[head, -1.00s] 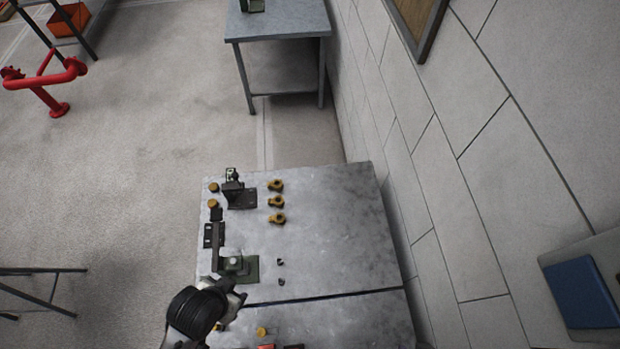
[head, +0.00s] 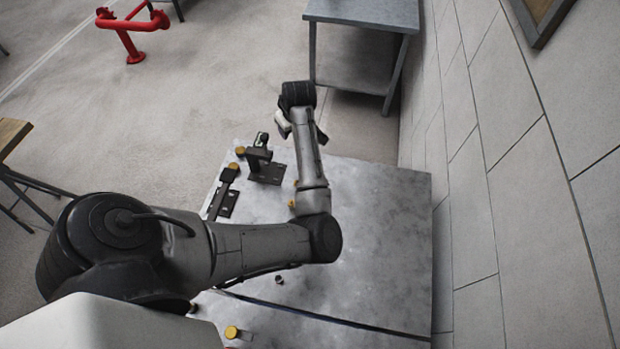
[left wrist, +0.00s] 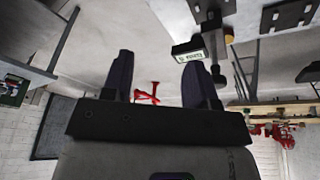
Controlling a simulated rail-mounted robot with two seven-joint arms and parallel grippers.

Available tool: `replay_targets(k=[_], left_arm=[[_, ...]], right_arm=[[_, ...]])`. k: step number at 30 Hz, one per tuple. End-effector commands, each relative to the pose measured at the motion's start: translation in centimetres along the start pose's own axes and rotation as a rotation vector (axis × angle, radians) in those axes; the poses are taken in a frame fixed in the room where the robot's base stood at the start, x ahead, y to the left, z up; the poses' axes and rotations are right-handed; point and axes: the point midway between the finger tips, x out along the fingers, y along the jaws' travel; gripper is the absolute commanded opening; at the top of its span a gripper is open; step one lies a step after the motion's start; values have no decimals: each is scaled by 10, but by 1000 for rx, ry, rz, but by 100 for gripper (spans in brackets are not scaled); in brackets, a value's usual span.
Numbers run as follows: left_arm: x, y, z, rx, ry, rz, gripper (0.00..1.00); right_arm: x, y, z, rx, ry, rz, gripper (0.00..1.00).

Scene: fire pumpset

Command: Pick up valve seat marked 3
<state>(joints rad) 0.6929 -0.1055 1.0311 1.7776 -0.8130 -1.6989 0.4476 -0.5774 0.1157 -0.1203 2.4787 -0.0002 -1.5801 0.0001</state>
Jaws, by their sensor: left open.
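My left gripper (head: 302,128) hangs past the far part of the grey metal table (head: 385,215), and its arm crosses over the tabletop. In the left wrist view its two dark fingers (left wrist: 158,85) stand apart with nothing between them. Brass pieces, likely the valve seats (head: 292,203), show only as small bits beside my forearm; the arm hides most of them. No number can be read, so I cannot tell which is marked 3. My right gripper is in neither view.
A black bracket (head: 264,168) and brass caps (head: 233,166) stand at the table's far left. A small dark part (head: 279,280) lies nearer. A wall runs along the right; a second table (head: 362,12) stands behind. The table's right side is clear.

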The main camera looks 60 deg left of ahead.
Motion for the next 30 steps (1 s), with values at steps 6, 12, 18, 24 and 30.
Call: replay_targets(k=[6, 12, 18, 24, 30], left_arm=[[34, 26, 38, -139, -203, -39, 53], [42, 38, 57, -178, -291, -61, 53], [67, 39, 70, -184, -310, -68, 53], [98, 38, 79, -184, -308, -67, 53], [117, 37, 85, -184, -307, -67, 53]], right_arm=[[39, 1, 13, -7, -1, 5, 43], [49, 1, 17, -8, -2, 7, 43], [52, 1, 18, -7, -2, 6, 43], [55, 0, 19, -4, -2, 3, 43], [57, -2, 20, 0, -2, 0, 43]])
